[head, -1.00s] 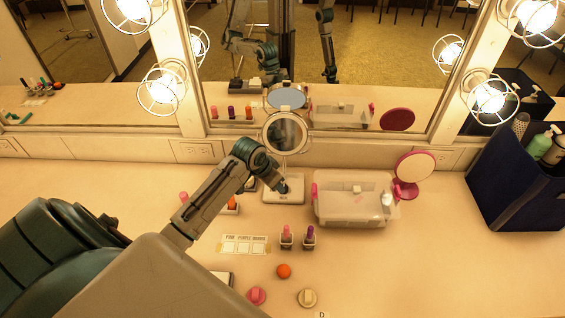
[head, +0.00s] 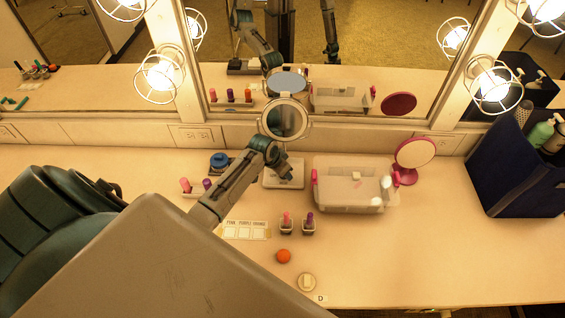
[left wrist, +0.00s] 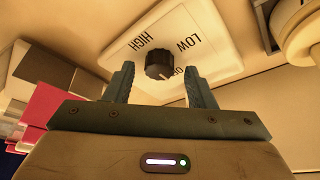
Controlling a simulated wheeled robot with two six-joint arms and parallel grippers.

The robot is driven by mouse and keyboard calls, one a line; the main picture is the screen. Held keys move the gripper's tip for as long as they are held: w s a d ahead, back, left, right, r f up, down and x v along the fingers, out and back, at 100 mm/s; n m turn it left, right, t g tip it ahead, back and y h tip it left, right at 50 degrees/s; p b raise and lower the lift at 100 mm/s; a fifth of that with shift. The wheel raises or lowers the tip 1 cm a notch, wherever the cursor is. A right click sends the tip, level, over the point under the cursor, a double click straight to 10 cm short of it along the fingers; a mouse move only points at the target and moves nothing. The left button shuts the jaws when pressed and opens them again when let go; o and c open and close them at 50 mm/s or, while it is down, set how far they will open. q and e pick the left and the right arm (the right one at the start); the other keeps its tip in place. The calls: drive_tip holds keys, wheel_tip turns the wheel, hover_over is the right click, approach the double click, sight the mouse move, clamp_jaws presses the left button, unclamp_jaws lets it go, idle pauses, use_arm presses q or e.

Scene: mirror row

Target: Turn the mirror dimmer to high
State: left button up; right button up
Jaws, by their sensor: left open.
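The mirror dimmer is a white plate (head: 284,183) on the counter below a round mirror (head: 285,118). In the left wrist view the plate (left wrist: 211,29) carries the words HIGH, LOW and a partly covered OFF around a dark round knob (left wrist: 159,66). My left gripper (head: 283,164) is over the plate in the head view. In the left wrist view its fingers (left wrist: 158,82) are open, one on each side of the knob. I cannot tell if they touch it. The knob's pointer setting is too unclear to read. My right gripper is not directly in view.
A clear lidded box (head: 352,186) and a pink hand mirror (head: 414,154) stand to the right. A navy caddy (head: 510,185) is at far right.

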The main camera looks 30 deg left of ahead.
use_arm(q)
drive_tip(key=shift+w+d+f, duration=0.1)
drive_tip(key=shift+f, duration=0.15)
drive_tip(key=c, duration=1)
use_arm(e)
drive_tip(key=shift+s+d+r, duration=0.15)
drive_tip(key=shift+s+d, duration=0.05)
drive_tip(key=shift+s, duration=0.25)
